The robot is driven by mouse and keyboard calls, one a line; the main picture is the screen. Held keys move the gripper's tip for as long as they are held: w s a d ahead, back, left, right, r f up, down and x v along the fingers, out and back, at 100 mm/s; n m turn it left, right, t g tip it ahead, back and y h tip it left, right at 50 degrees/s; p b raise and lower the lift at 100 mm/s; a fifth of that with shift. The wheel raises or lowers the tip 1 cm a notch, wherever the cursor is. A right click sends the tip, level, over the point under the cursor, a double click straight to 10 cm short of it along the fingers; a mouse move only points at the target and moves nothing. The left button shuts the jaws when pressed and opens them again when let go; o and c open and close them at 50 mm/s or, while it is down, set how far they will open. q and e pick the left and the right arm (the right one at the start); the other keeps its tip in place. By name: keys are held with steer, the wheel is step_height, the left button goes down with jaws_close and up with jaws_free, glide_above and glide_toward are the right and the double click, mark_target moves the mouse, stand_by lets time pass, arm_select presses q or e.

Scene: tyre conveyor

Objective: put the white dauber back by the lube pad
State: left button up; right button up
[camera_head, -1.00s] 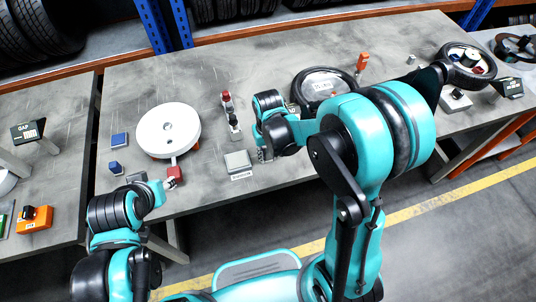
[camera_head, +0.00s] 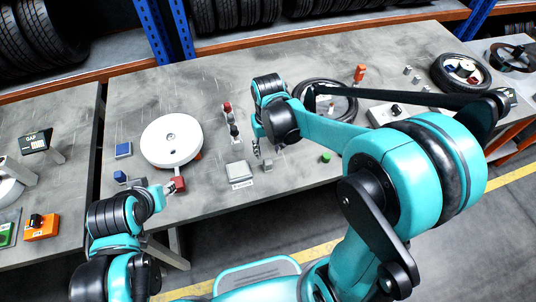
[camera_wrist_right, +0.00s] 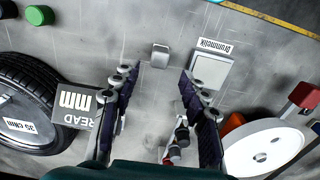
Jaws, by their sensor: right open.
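The lube pad (camera_head: 237,170) is a pale square block with a name label, near the front edge of the table; it also shows in the right wrist view (camera_wrist_right: 211,68). A small pale piece, apparently the white dauber (camera_head: 268,165), stands on the table just beside the pad, apart from it; it also shows in the right wrist view (camera_wrist_right: 160,55). My right gripper (camera_head: 257,150) is above it, open and empty; its fingers (camera_wrist_right: 160,75) are spread to either side with the piece beyond the tips. My left gripper (camera_head: 172,187) is by a red block (camera_head: 179,184); its jaws are too small to judge.
A white disc (camera_head: 171,138) lies left of the pad. A row of small red and dark pieces (camera_head: 230,120) stands behind the pad. A tyre (camera_head: 345,103) lies behind my right arm, and a green cap (camera_head: 326,157) is at the front right.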

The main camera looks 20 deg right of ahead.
step_height(320, 180, up, 2)
steer(key=s+d+r+t, duration=0.4)
steer(key=s+r+t, duration=0.3)
steer(key=s, duration=0.3)
steer(key=shift+d, duration=0.35)
